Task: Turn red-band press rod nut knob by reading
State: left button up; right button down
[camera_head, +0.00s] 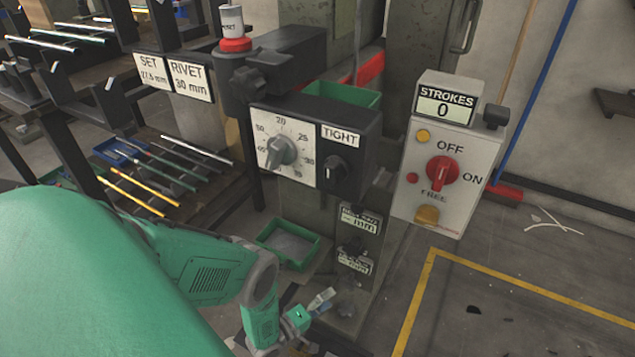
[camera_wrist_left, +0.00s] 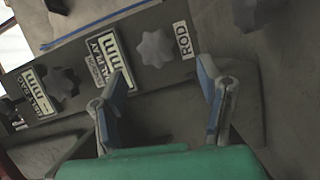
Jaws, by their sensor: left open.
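The press with a red band (camera_head: 236,45) stands at the upper middle of the head view. In the left wrist view, a grey star knob (camera_wrist_left: 155,48) sits beside a label reading ROD (camera_wrist_left: 184,40). My left gripper (camera_wrist_left: 168,90) is open and empty, its blue-padded fingers spread on either side below that knob and apart from it. In the head view my left gripper (camera_head: 318,308) is low, by the foot of the press panel. The label display (camera_wrist_left: 103,57) beside the knob shows dashes and mm. My right gripper is in neither view.
A second star knob (camera_wrist_left: 62,83) sits further left on the panel. Signs read SET (camera_head: 150,70), about 27.5 mm, and RIVET 30 mm (camera_head: 190,80). A dial knob (camera_head: 281,150), a TIGHT knob (camera_head: 335,168) and a STROKES box (camera_head: 445,105) reading 0 are above.

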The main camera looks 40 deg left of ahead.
pick_arm(q)
jog(key=shift+s+a, duration=0.15)
jog(key=shift+s, duration=0.75)
jog(key=shift+s+a, duration=0.15)
jog(key=shift+s, duration=0.7)
